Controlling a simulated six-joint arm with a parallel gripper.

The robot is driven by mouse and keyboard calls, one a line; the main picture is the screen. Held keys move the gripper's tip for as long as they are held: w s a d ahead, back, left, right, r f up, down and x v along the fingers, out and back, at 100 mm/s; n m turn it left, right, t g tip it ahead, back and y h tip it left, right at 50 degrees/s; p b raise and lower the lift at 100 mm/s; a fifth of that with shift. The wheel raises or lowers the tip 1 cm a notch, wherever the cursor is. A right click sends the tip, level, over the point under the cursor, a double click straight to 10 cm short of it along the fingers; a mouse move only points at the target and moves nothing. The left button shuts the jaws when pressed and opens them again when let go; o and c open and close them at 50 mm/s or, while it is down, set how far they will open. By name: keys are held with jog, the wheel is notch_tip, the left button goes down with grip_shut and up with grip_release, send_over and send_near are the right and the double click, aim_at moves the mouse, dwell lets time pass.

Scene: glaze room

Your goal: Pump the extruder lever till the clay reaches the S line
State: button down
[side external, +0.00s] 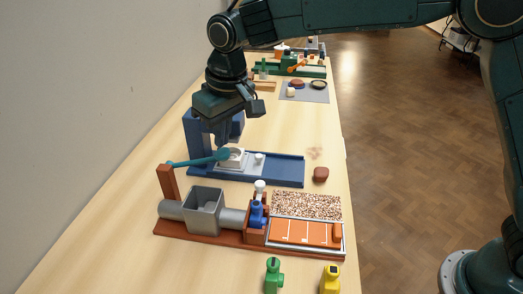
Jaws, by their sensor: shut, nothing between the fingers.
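The extruder stands on a brown base (190,236) in the foreground, with a grey hopper (204,211) and barrel. Its teal lever (200,160) is hinged on a brown post (167,184) and reaches right, nearly level. My gripper (223,143) is shut and empty, pointing down just above the lever's free end; I cannot tell whether it touches. At the right, an orange strip (290,231) with pale cross lines lies in a framed tray (343,250). A darker orange block (336,232) is at its right end. The line letters are too small to read.
A blue stand (288,171) with a white block is right behind the lever. A speckled panel (306,205) and a blue fitting with a white knob (260,187) adjoin the strip. Green (273,276) and yellow (330,278) bottles stand in front. A brown lump (321,174) lies right.

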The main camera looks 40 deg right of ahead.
aim_at(225, 152)
jog(key=shift+f, duration=0.15)
jog(key=shift+f, duration=4.75)
jog(key=shift+r, duration=4.95)
jog(key=shift+r, duration=0.1)
jog(key=shift+r, duration=2.4)
